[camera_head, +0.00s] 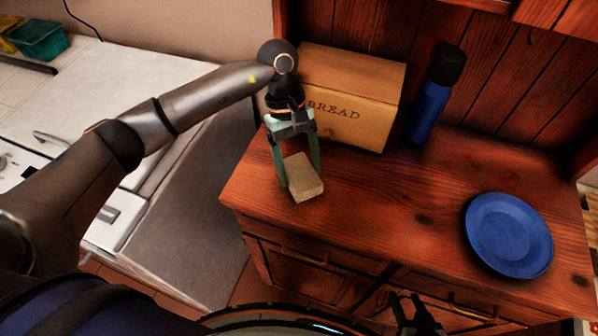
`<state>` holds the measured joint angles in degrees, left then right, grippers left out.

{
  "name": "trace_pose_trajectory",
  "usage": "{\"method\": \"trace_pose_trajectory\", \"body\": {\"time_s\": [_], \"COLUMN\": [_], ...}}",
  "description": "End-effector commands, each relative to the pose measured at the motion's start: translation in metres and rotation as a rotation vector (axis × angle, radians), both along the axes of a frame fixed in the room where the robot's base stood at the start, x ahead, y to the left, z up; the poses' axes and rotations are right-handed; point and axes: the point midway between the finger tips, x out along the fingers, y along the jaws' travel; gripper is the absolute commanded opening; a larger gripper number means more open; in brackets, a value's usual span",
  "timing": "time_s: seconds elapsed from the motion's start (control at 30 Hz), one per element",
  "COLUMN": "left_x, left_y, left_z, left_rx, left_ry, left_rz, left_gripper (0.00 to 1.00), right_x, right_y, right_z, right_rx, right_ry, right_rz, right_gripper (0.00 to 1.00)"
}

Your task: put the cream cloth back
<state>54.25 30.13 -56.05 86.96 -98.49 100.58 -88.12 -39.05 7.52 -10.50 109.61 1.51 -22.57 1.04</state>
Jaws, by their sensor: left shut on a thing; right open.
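The cream cloth (303,177) shows as a small pale folded block at the left end of the wooden cabinet top (375,195). My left gripper (301,175) is shut on it from above, with a green finger on each side. I cannot tell whether the cloth touches the wood or is held just above it. My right gripper (417,312) is open and empty at the bottom edge of the view, in front of the cabinet, and only partly visible.
A wooden bread box (365,92) stands right behind my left gripper. A blue bottle with a black cap (430,108) stands beside it. A blue plate (508,235) lies at the right. The middle of the cabinet top is clear. A white counter (110,85) is at the left.

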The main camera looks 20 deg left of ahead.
Motion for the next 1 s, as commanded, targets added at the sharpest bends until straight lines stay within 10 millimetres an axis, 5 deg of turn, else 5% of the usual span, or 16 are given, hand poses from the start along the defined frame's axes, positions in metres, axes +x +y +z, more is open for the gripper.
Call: {"method": "trace_pose_trajectory", "body": {"time_s": [0.27,0.67,0.7,0.87,1.0], "left_x": [0.002,0.003,0.003,0.003,0.003], "left_y": [0.001,0.001,0.001,0.001,0.001], "left_z": [-0.032,-0.039,-0.037,-0.037,-0.037], "left_rx": [0.001,0.001,0.001,0.001,0.001], "left_ry": [0.004,0.000,0.000,0.001,0.001], "left_rz": [0.000,0.000,0.000,0.001,0.001], "left_gripper": [0.24,0.24,0.81,0.99,1.00], "right_x": [0.001,0.002,0.002,0.002,0.002], "right_y": [0.001,0.001,0.001,0.001,0.001], "right_z": [0.012,0.005,0.007,0.007,0.007], "right_rx": [0.001,0.001,0.001,0.001,0.001], "right_ry": [-0.003,-0.004,-0.004,-0.004,-0.004], "right_rz": [0.001,0.001,0.001,0.001,0.001], "right_gripper": [0.50,0.50,0.50,0.50,0.50]}}
